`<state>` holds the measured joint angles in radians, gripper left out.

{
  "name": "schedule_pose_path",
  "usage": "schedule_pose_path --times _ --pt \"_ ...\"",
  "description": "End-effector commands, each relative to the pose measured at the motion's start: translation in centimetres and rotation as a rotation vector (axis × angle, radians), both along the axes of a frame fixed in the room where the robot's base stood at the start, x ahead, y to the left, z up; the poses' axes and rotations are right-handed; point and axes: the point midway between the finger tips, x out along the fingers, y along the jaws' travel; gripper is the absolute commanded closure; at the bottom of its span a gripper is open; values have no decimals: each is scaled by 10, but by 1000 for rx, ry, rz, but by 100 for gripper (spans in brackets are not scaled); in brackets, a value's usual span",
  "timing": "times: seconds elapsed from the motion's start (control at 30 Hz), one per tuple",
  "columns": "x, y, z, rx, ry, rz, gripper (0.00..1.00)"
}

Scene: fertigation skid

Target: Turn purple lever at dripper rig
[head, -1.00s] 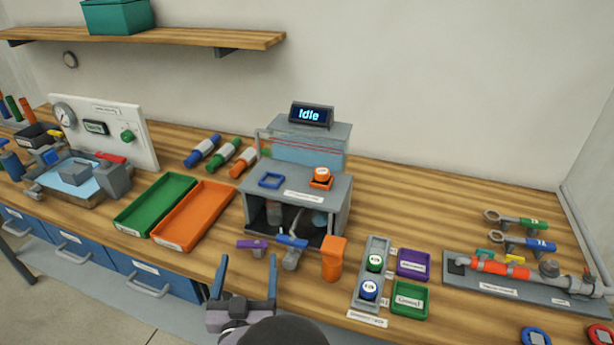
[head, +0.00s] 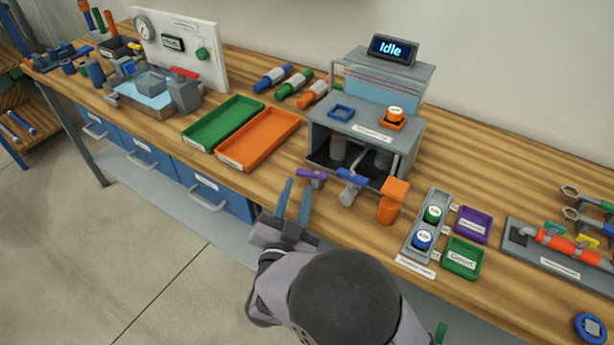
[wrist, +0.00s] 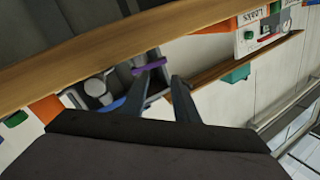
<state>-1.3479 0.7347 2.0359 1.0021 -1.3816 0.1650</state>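The dripper rig (head: 408,140) is a grey box with an "Idle" display on top. The purple lever (head: 311,174) sticks out low at its front left, beside a blue lever (head: 353,175). My gripper (head: 298,190) is open and empty, its fingertips close to the purple lever, just in front and to the left in the head view. In the wrist view the purple lever (wrist: 148,66) shows near the tips of my gripper (wrist: 163,75); the blue lever (wrist: 110,104) is further left. I cannot tell if a finger touches the purple lever.
An orange part (head: 393,200) stands right of the blue lever. A bottle holder (head: 418,246) with purple and green trays is further right. Green (head: 222,124) and orange (head: 258,140) trays lie left of the rig. The bench front edge runs under my gripper.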

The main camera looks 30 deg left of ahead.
Motion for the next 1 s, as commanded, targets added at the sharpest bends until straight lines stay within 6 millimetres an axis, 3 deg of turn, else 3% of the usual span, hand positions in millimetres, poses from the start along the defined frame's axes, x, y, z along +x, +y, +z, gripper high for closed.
schedule_pose_path --times 0.3,0.6,0.77,0.83,1.0 --pt "-17 13 6 546 204 44 73" --pt "-26 16 5 962 379 61 73" --pt "-25 12 1 1079 427 46 73" --pt "-18 5 -10 1044 411 10 73" --pt "-14 0 -15 1021 402 -12 73"
